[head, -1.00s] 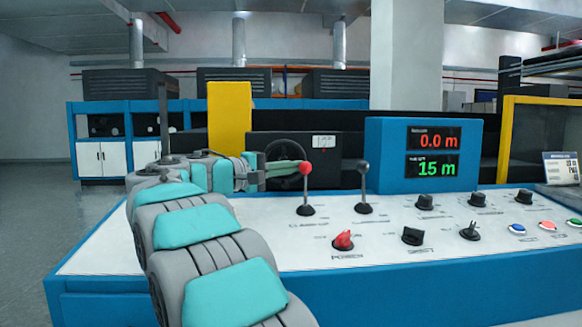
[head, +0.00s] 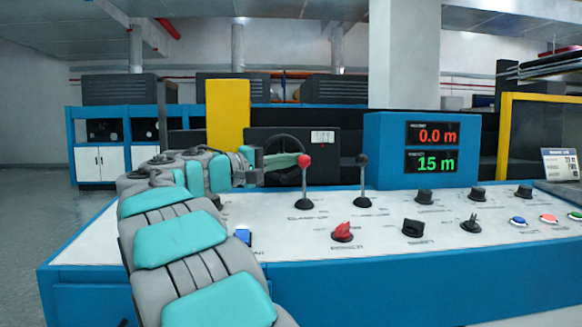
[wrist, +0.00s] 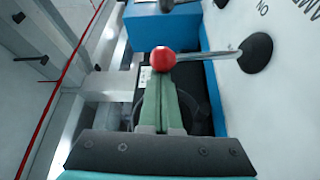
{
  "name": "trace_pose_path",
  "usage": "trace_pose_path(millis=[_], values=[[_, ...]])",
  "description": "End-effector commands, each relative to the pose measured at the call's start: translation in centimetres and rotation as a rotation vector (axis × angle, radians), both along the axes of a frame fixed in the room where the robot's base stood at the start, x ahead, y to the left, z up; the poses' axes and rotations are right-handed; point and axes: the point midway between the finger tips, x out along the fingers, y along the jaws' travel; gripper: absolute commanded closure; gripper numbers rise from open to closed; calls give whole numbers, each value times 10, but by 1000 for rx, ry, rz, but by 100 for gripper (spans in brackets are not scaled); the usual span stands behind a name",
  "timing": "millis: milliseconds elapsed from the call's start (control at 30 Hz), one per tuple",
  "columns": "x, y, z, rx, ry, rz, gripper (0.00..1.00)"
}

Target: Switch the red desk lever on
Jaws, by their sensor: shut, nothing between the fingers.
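The red desk lever, a thin metal rod with a red ball knob (head: 304,160), stands about upright on a round black base on the white desk top (head: 290,232). My gripper (head: 297,160) reaches in from the left at knob height. Its green fingers are shut, with nothing between them, and their tips are at the knob's left side. In the wrist view the red knob (wrist: 163,59) sits right at the tips of my gripper (wrist: 164,76), in front of them rather than between them. I cannot tell whether they touch.
A black-knobbed lever (head: 362,160) stands close to the right. A red rotary knob (head: 342,232) and several black knobs line the desk. A blue display box (head: 385,150) reads 0.0 m and 15 m. A black handwheel (head: 285,148) is behind my gripper.

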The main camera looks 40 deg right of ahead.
Motion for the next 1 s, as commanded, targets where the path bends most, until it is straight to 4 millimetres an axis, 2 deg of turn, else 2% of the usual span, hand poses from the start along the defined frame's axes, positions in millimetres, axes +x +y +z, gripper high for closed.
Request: trace_pose_path(millis=[133,400,700,1000], values=[[-7,2,-5,-34,-53,-3,100],[-23,13,-3,-126,-200,-5,100],[-40,23,-1,-120,-196,-5,100],[-47,28,-5,-118,-195,-2,100]])
